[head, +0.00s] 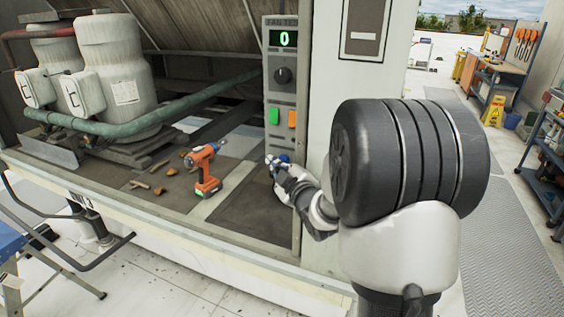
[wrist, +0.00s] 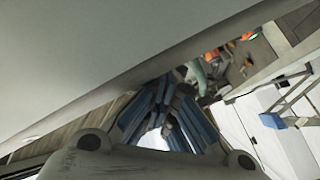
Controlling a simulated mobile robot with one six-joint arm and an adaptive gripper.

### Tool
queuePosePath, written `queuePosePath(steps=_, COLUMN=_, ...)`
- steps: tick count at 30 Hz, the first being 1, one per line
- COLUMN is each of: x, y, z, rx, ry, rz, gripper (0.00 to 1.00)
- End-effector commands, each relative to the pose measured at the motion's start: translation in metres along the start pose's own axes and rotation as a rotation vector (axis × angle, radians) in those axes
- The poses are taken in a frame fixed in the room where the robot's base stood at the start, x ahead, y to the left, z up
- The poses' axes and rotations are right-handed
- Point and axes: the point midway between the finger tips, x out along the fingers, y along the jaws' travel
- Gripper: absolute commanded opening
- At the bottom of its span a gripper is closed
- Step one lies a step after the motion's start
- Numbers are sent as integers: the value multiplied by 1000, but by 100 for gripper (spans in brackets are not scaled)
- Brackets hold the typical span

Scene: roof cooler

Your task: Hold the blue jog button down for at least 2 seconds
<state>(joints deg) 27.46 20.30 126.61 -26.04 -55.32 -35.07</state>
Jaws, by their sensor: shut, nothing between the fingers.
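The blue jog button (head: 284,157) shows as a small blue patch low on the grey fan control panel (head: 269,135); my gripper partly covers it. My gripper (head: 273,163) is shut and empty, at the panel's lower part beside the blue button. I cannot tell whether its tips touch or press the button. In the wrist view the shut fingers (wrist: 168,112) point toward a pale grey surface, and the button is not clearly visible there. The panel's display (head: 284,39) reads 0.
Above the blue button are a black knob (head: 283,76), a green button (head: 274,116) and an orange button (head: 292,118). A white post stands right of the panel.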

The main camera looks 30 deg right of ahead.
Motion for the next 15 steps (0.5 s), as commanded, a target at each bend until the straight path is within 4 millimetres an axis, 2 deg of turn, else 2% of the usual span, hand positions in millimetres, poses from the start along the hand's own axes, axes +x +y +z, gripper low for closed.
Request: queuePosePath(steps=15, x=5, y=9, z=4, rx=1, ry=-1, rz=12, gripper=0)
